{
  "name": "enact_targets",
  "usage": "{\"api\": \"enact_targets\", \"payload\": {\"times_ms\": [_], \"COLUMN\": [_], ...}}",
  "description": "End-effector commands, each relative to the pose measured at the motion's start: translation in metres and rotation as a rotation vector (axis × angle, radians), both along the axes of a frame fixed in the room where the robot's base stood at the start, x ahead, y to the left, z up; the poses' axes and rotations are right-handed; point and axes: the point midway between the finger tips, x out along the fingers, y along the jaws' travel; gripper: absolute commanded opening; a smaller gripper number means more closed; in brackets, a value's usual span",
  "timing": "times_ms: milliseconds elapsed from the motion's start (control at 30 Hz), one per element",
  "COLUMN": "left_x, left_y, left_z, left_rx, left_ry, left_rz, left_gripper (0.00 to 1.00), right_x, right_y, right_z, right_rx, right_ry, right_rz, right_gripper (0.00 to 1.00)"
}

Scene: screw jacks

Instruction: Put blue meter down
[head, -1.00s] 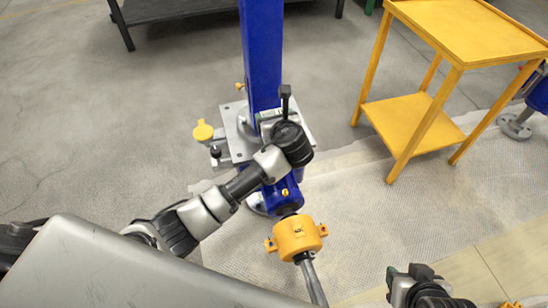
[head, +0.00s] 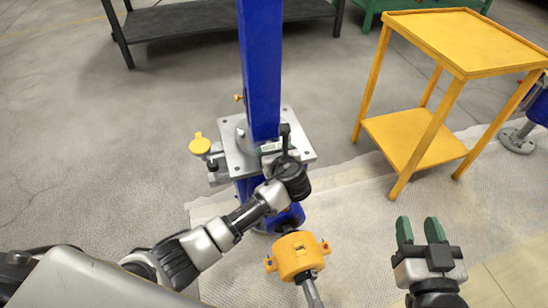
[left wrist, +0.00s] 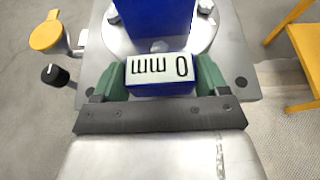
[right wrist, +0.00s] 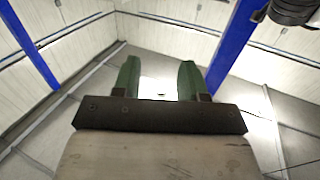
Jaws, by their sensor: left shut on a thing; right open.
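The blue meter (left wrist: 160,72), with a pale display reading "0 mm", is between the green fingers of my left gripper (left wrist: 160,78) in the left wrist view. My left gripper is shut on it. In the head view the left gripper (head: 285,145) is at the grey plate of the blue screw jack, and the meter shows only as a small pale patch (head: 270,147). Whether the meter touches the plate I cannot tell. My right gripper (head: 419,228) is open and empty at the lower right; its fingers also show apart in the right wrist view (right wrist: 158,80).
The screw jack's blue column (head: 261,70) rises from the grey plate (head: 238,160). A yellow knob (head: 200,145) sticks out left. A yellow motor-like unit (head: 297,256) is in front. A yellow two-shelf cart (head: 465,40) stands right. The floor at left is clear.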

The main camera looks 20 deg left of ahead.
Motion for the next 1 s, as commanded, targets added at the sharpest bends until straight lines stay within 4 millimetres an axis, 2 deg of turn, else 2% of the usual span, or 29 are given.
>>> {"api": "enact_targets", "payload": {"times_ms": [33, 200, 467, 500, 633, 1000], "left_x": [0.0, 0.0, 0.0, 0.0, 0.0, -0.003], "left_y": [0.0, 0.0, 0.0, 0.0, 0.0, -0.002], "left_z": [-0.007, -0.015, -0.015, -0.015, -0.015, -0.013], "left_rx": [0.0, 0.0, 0.0, 0.0, 0.0, 0.0], "left_ry": [-0.001, -0.002, -0.002, -0.001, -0.001, -0.001], "left_rz": [-0.001, 0.0, 0.0, 0.0, 0.0, -0.001], "left_gripper": [0.41, 0.41, 0.41, 0.8, 1.0, 1.0], "right_x": [0.001, 0.001, 0.0, 0.0, 0.0, 0.001], "right_y": [0.002, 0.004, 0.004, 0.004, 0.004, 0.004], "right_z": [0.004, 0.021, 0.024, 0.024, 0.023, 0.022], "right_rx": [0.013, 0.045, 0.048, 0.048, 0.048, 0.042], "right_ry": [-0.052, -0.17, -0.185, -0.184, -0.184, -0.16], "right_rz": [0.003, 0.011, 0.011, 0.011, 0.011, 0.01], "right_gripper": [0.43, 0.43, 0.43, 0.43, 0.43, 0.43]}}
